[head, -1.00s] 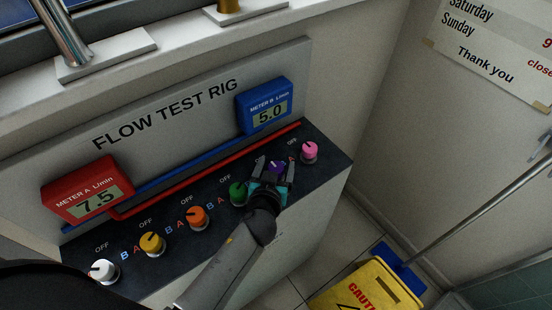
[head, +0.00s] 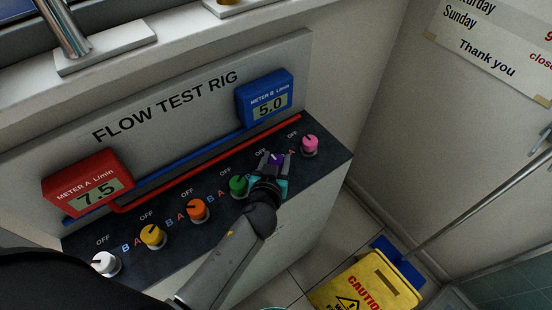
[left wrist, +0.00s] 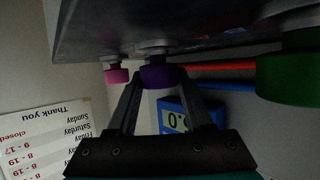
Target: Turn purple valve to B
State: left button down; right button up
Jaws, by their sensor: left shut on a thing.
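The purple valve (head: 275,158) is a small knob on the dark top of the flow test rig, between the green and pink knobs. My left gripper (head: 275,161) reaches it from the front and is shut on it, one finger on each side. In the left wrist view the purple valve (left wrist: 158,77) appears upside down between the finger ends. The fingers hide much of the knob in the head view, and its pointer direction is hard to tell. My right gripper is not in view.
Green (head: 239,186) and pink (head: 310,145) knobs flank the valve closely. Orange, yellow and white knobs run to the left. Red meter A (head: 88,186) reads 7.5 and blue meter B (head: 265,99) reads 5.0.

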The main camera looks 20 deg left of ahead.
pick_arm(q)
jog(key=m+h+p, duration=0.2)
jog(key=h+p, duration=0.1)
jog(key=m+h+p, duration=0.1)
jog(key=shift+a+r+m+p, duration=0.2)
jog(key=shift+r+m+p, duration=0.1)
jog(key=shift+m, duration=0.1)
jog(key=m+g+h+p, duration=0.1)
jog(key=m+h, duration=0.1)
jog(key=h, duration=0.1)
jog(key=shift+w+f+m, duration=0.1)
jog(key=shift+w+m, duration=0.05)
jog(key=shift+m, duration=0.25)
jog(key=m+g+h, duration=0.1)
jog(key=m+h, duration=0.1)
jog(key=shift+f+g+h, duration=0.15)
jog(key=shift+g+h, duration=0.15)
jog(key=shift+h, duration=0.1)
jog(key=shift+d+m+g+h+b, duration=0.1)
jog(key=shift+m+g+h+b, duration=0.6)
jog(key=shift+m+g+h, duration=0.75)
jog(key=shift+m, duration=0.35)
jog(key=shift+c, duration=1.5)
grip_release()
jog(key=shift+d, duration=0.1)
